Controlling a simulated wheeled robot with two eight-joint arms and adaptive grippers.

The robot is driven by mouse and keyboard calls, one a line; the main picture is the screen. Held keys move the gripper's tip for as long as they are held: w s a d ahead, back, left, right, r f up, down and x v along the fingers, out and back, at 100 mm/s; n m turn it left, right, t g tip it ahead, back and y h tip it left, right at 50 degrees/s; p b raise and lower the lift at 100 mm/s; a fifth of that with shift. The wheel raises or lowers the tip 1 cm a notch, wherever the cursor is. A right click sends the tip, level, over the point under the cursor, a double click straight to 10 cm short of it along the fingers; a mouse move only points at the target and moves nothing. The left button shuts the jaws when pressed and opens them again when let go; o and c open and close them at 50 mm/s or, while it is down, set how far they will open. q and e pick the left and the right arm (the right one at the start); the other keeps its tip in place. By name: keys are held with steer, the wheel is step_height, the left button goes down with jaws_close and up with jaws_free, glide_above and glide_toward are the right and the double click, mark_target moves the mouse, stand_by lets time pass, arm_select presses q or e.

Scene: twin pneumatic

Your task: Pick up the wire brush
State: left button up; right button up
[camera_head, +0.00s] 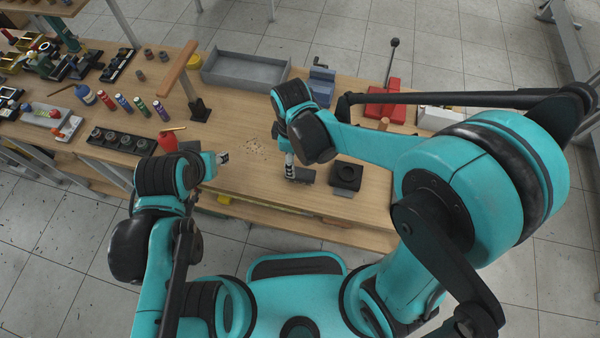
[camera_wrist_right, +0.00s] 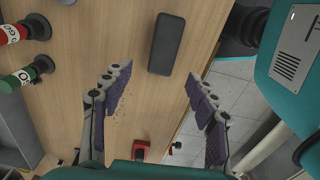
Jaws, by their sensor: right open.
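I cannot identify the wire brush for certain. A dark grey, rounded oblong block (camera_wrist_right: 167,43) lies on the wooden table top in the right wrist view. It also shows in the head view (camera_head: 306,176), beside my right gripper, and no bristles are visible on it. My right gripper (camera_wrist_right: 158,76) is open and empty, with its two fingers spread on either side below the block in the wrist view. In the head view my right gripper (camera_head: 290,172) points down close to the block. My left gripper (camera_head: 223,157) is small near the table's front edge, and its jaws are unclear.
A black square block (camera_head: 346,176) stands right of the grey block. Wood shavings (camera_head: 256,149) lie to the left. The table's front edge is close.

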mark_target(300, 176)
steer(key=f, duration=0.1)
steer(key=f+b, duration=0.1)
steer(key=shift+s+f, duration=0.3)
steer(key=shift+f, duration=0.05)
steer(key=f, duration=0.1)
steer(key=f+b, duration=0.1)
steer(key=f, duration=0.1)
steer(key=f+b, duration=0.1)
steer(key=shift+w+a+f, duration=0.2)
steer(key=shift+a, duration=0.15)
steer(key=c, duration=1.3)
